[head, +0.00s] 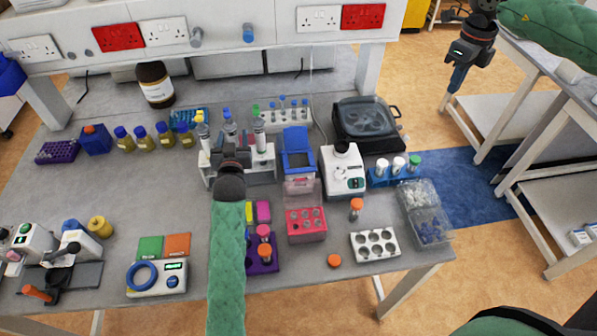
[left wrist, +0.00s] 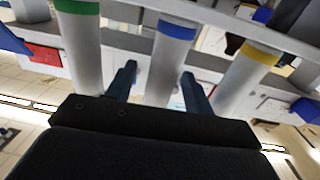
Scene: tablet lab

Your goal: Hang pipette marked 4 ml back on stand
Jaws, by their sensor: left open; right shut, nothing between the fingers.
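The white pipette stand (head: 266,165) stands on the bench, left of centre. Three grey pipettes are upright at it: one on the left (head: 203,137), a middle one (head: 229,130) and one on the right (head: 259,137). In the left wrist view they carry a green band (left wrist: 82,45), a blue band (left wrist: 170,50) and a yellow band (left wrist: 245,70). No volume marking is readable. My left gripper (left wrist: 160,85) is open, its fingers on either side of the blue-banded pipette; it hides part of the stand in the head view. My right gripper (head: 454,80) is shut and empty, far to the right.
Behind the stand is a rack with small tubes (head: 282,108). Close on the right are a blue box (head: 297,160) and a white mixer (head: 342,172). Yellow-liquid bottles (head: 145,139) stand left. A pink tube box (head: 306,224) is in front.

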